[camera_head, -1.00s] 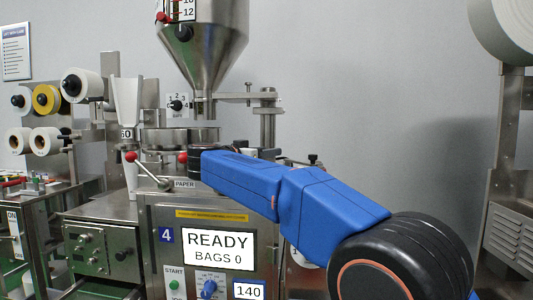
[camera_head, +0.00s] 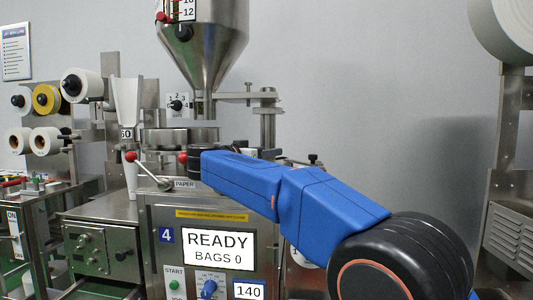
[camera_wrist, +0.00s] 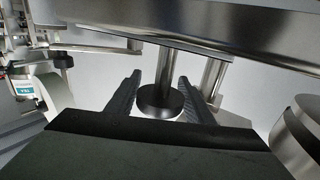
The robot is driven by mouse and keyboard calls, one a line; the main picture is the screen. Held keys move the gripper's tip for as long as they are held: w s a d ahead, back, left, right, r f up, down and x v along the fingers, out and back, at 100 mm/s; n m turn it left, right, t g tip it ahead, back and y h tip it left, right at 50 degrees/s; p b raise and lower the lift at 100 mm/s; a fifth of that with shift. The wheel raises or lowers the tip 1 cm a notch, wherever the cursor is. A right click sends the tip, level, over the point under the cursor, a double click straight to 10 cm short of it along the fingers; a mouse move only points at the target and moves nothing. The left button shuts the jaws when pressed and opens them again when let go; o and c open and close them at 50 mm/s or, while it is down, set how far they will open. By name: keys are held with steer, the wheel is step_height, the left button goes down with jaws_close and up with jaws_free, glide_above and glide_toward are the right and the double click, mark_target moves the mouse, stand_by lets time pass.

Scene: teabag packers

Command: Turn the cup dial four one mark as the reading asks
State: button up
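In the wrist view, a round black knob (camera_wrist: 161,101) sits at the end of a steel stem under a wide steel plate. It looks like the cup dial, but no marks on it can be read. My gripper (camera_wrist: 166,92) is open, with one dark finger on each side of the knob and a gap to both. In the head view, my blue arm reaches left to the machine marked 4 (camera_head: 167,236), and my gripper is hidden there. The machine's screen (camera_head: 217,247) shows READY and BAGS 0.
A steel hopper (camera_head: 203,50) stands above the round steel cup housing (camera_head: 180,138). A red-balled lever (camera_head: 131,157) is to its left. A label reading 140 (camera_head: 249,290) and a blue knob (camera_head: 209,289) are low on the front. Paper rolls (camera_head: 81,85) are at left.

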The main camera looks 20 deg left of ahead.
steer(key=shift+o, duration=0.8)
steer(key=v, duration=1.7)
steer(key=shift+s, duration=0.2)
steer(key=shift+a, duration=0.1)
